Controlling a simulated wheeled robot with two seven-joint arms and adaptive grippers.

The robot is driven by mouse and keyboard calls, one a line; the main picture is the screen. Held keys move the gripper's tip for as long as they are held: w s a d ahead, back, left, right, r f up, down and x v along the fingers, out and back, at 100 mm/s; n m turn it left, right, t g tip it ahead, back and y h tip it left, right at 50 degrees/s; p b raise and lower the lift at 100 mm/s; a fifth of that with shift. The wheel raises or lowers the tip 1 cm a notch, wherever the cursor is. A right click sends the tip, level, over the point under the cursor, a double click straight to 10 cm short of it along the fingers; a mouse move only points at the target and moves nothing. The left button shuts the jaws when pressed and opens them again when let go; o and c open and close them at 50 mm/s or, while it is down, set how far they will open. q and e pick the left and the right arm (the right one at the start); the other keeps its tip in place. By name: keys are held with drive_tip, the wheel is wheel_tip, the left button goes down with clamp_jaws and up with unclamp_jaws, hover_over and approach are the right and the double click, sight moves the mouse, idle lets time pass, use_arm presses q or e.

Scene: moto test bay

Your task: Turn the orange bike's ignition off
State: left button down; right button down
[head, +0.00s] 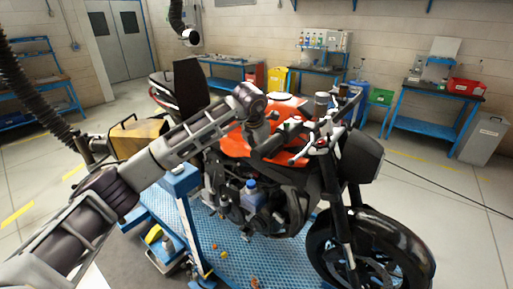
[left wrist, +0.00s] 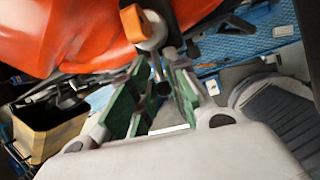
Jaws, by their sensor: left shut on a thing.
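The orange bike (head: 235,143) stands upright, front wheel toward the lower right; its orange bodywork (left wrist: 50,30) also fills the upper left of the left wrist view. My left gripper (head: 262,136) is at the bike's handlebar area, beside the tank. A small orange tab (left wrist: 133,23) on a grey round piece lies just beyond the fingertips. I cannot clearly make out the ignition key or its position. My right gripper is not in view.
The bike stands on a blue textured platform (head: 235,262). A blue post (head: 186,205) and a yellowish box (head: 138,137) are at its left. Handlebar and levers (head: 300,158) crowd the gripper. Blue workbenches (head: 432,112) line the back wall; floor at right is mostly clear.

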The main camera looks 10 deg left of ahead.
use_arm(q)
drive_tip(key=shift+r, duration=0.1)
drive_tip(key=c, duration=1.5)
unclamp_jaws()
drive_tip(key=shift+o, duration=0.2)
drive_tip(key=v, duration=1.2)
drive_tip(key=shift+c, duration=0.2)
